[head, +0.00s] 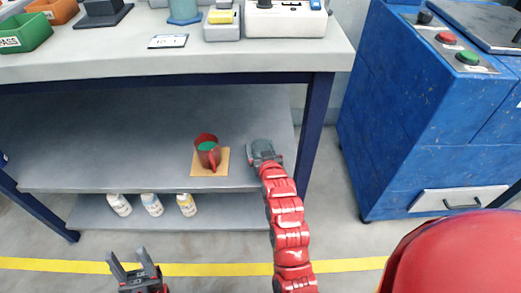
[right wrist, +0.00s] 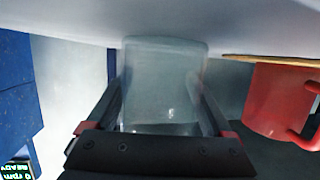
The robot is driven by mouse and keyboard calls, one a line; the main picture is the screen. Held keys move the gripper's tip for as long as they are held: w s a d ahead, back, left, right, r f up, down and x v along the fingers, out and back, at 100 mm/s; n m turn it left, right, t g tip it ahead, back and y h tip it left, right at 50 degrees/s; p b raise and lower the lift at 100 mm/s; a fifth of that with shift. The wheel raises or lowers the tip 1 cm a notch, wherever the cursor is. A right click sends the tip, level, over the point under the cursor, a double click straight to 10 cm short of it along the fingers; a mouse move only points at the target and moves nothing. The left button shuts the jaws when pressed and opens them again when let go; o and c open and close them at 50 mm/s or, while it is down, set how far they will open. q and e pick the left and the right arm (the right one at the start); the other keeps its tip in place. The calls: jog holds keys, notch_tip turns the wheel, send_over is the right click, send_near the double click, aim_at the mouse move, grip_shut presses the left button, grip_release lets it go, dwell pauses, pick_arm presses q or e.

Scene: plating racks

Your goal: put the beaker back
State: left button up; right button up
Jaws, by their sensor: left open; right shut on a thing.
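The beaker (right wrist: 165,85) is a clear, greyish vessel between the two fingers of my right gripper (right wrist: 165,115) in the right wrist view. That gripper is shut on it. In the head view my right gripper (head: 264,157) is over the right part of the middle shelf, to the right of a red mug, and the beaker is hard to make out there. The beaker's end is close to the pale shelf surface; I cannot tell if it touches. My left gripper (head: 133,272) is open and empty, low in front of the bench.
The red mug (head: 207,147), green inside, stands on a tan mat (head: 223,170) on the middle shelf (head: 110,140). Several bottles (head: 152,205) stand on the lower shelf. A bench leg (head: 313,125) is just right of my right gripper. A blue cabinet (head: 400,110) stands further right.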

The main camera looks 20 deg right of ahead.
jog(key=o, duration=1.3)
